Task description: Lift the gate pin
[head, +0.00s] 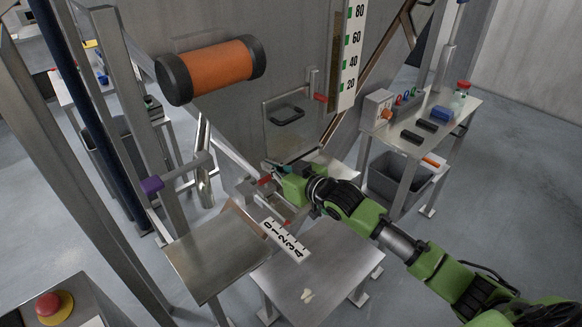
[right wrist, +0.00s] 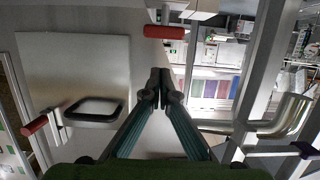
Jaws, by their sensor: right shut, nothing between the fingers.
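My right gripper (head: 272,168) reaches in from the lower right to the chute area below the grey wall. In the right wrist view its two fingers (right wrist: 160,88) are together with nothing between them. A red-handled pin (head: 265,180) sits on the metal bracket right beside the gripper. In the right wrist view a red grip (right wrist: 165,32) on a metal stem shows beyond the fingertips, apart from them; I cannot tell for sure that it is the same pin. My left gripper is not in view.
A red-tipped latch (head: 321,97) is beside a panel with a black handle (head: 286,116). A purple-knobbed lever (head: 152,184) is at left. Metal tables (head: 210,255) stand below, with a numbered scale (head: 284,239). A side bench (head: 462,105) holds small items.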

